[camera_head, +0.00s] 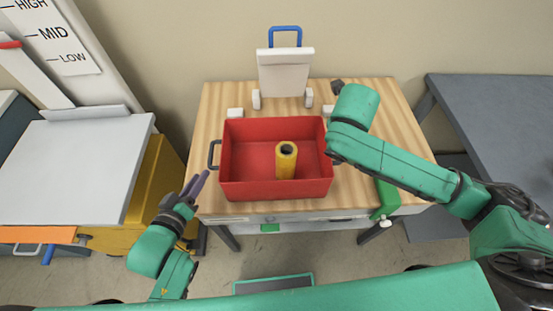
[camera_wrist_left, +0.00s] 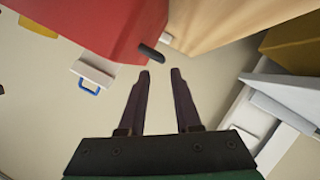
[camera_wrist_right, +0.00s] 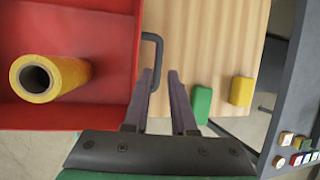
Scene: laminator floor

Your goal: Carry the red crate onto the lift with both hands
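The red crate (camera_head: 232,180) stands upright on a wooden table (camera_head: 215,100), with a yellow roll (camera_head: 287,163) standing inside it. Its dark left handle (camera_head: 213,155) faces my left gripper (camera_head: 201,178). In the left wrist view, my left gripper (camera_wrist_left: 160,73) is open and empty, with that handle (camera_wrist_left: 150,52) just beyond its fingertips. In the right wrist view, my right gripper (camera_wrist_right: 162,73) is open, its fingertips at the crate's other handle (camera_wrist_right: 158,50); contact is unclear. My right arm hides those fingers in the head view. The lift's grey platform (camera_head: 70,160) is at the left, empty.
A scale board (camera_head: 55,35) marked LOW, MID and HIGH stands behind the lift. A white stand with a blue handle (camera_head: 285,75) and small white blocks sit behind the crate. Green (camera_wrist_right: 202,104) and yellow (camera_wrist_right: 241,91) blocks lie right of it. A grey table (camera_head: 500,110) stands at the right.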

